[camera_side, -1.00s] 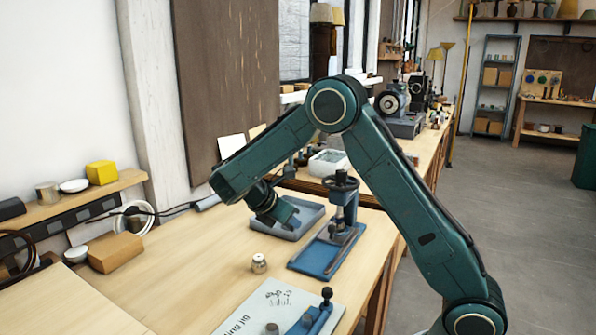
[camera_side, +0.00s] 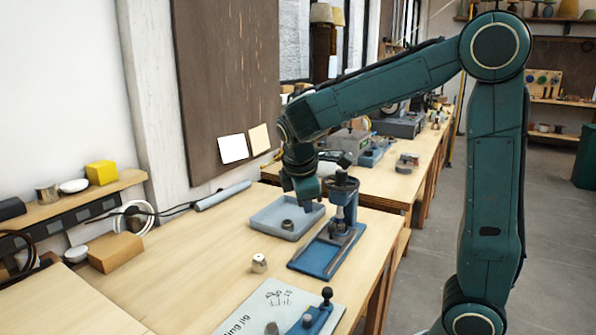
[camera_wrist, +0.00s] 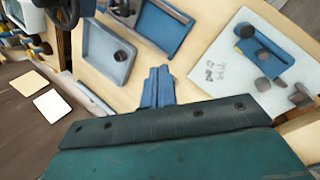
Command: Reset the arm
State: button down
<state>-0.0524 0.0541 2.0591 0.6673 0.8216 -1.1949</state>
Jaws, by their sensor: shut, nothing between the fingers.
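My gripper (camera_side: 308,205) is raised above the grey tray (camera_side: 262,224) in the side view, pointing down. Its blue fingers (camera_wrist: 158,85) show shut and empty in the wrist view. The tray holds one small dark round part (camera_side: 287,225), which also shows in the wrist view (camera_wrist: 121,56). My gripper is apart from both.
A blue press (camera_side: 320,252) with a handwheel stands right of the tray. A small metal part (camera_side: 259,263) stands on the bench (camera_side: 190,265). A white jig plate (camera_side: 262,310) lies at the front. A grey cylinder (camera_side: 222,195) lies by the wall.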

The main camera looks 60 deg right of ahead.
jog(key=s+a+r+m+t+y, duration=0.1)
jog(key=s+a+m, duration=0.3)
jog(key=s, duration=0.4)
jog(key=s+a+r+m+t+y, duration=0.2)
jog(key=s+a+m+t+y, duration=0.1)
jog(key=s+a, duration=0.3)
jog(key=shift+s+a+m+y, duration=0.2)
jog(key=shift+s+m+y, duration=0.25)
jog(key=shift+s, duration=0.8)
